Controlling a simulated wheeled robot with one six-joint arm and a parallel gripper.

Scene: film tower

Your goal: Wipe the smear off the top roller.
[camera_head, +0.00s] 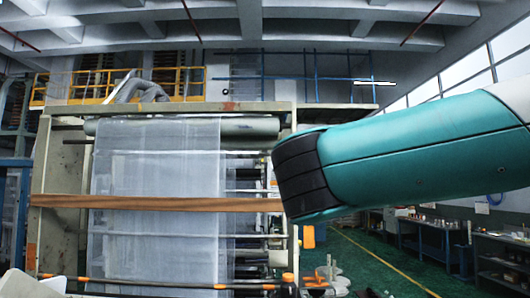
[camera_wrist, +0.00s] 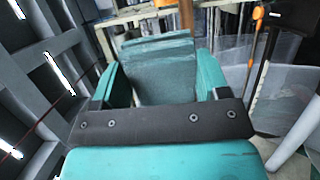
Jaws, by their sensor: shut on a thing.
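The top roller (camera_head: 245,128) is a grey-green cylinder lying across the upper part of the film tower, with sheer white film (camera_head: 155,165) hanging down from it. I cannot make out a smear on it at this size. In the wrist view, my gripper (camera_wrist: 158,82) has its teal fingers on either side of a worn grey-green, cloth-like pad (camera_wrist: 165,72) and is shut on it. In the head view my arm comes in from the right, and my gripper and the pad are hidden. I cannot tell how far the pad is from the roller.
A brown wooden bar (camera_head: 160,202) crosses the front of the film. The tower's beige post (camera_head: 38,200) stands at the left. Yellow railings (camera_head: 190,82) run behind the top.

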